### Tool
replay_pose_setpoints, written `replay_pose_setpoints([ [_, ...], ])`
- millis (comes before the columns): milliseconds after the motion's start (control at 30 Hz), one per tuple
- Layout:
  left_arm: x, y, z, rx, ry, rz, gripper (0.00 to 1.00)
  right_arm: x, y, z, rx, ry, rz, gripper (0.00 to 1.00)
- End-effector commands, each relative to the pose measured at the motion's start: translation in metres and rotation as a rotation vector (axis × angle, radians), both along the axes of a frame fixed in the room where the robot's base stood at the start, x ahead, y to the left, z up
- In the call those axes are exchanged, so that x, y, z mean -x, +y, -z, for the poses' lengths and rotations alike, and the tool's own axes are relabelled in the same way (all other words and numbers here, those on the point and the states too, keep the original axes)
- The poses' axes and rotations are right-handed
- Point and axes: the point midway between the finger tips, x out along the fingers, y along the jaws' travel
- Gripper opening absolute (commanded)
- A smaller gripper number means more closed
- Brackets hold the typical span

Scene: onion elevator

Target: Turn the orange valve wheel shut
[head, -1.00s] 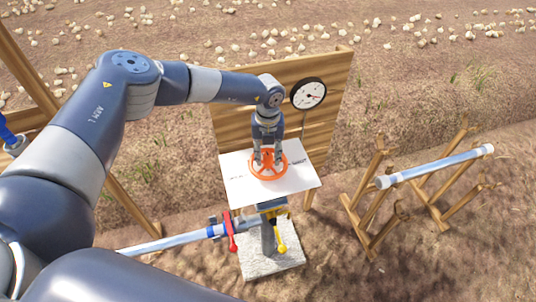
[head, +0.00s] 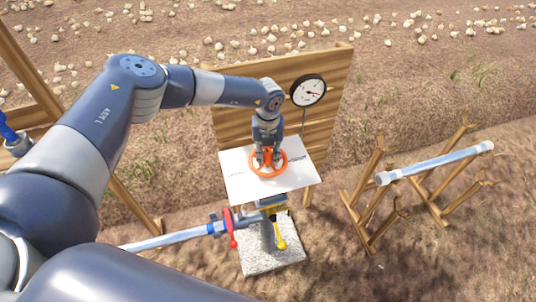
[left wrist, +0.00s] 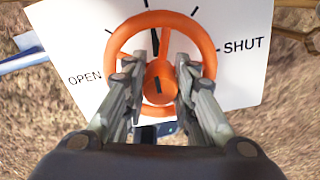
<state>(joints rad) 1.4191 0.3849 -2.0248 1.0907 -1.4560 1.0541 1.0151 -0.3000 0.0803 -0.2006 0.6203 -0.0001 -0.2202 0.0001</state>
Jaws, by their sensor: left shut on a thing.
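The orange valve wheel (head: 283,168) lies over a white plate (head: 240,184) in the head view. My left gripper (head: 267,160) comes down on the wheel from above. In the left wrist view, the wheel (left wrist: 203,36) fills the upper middle, and the fingers of my left gripper (left wrist: 160,82) are shut on its hub, one on each side. The plate (left wrist: 248,75) is marked OPEN at left and SHUT at right, with tick marks between. A black pointer mark on the wheel points up, between the two words. My right gripper is not in view.
A round gauge (head: 308,91) is on the wooden board (head: 325,66) behind the wheel. Below are a pipe (head: 165,240) with red and yellow handles and a stone block (head: 275,262). A wooden rack (head: 385,225) holds a loose pipe (head: 435,165) at right.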

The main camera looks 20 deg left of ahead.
Motion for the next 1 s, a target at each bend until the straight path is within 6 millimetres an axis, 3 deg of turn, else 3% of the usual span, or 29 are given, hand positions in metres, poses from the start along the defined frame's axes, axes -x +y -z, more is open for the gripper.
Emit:
replay_pose_setpoints([
  [267, -0.001, 0.000, 0.002, 0.002, -0.001, 0.148, 0.02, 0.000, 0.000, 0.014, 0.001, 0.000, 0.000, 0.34],
  [1000, -0.001, 0.000, 0.004, 0.000, -0.004, 0.842, 0.02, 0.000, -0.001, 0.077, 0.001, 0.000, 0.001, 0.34],
])
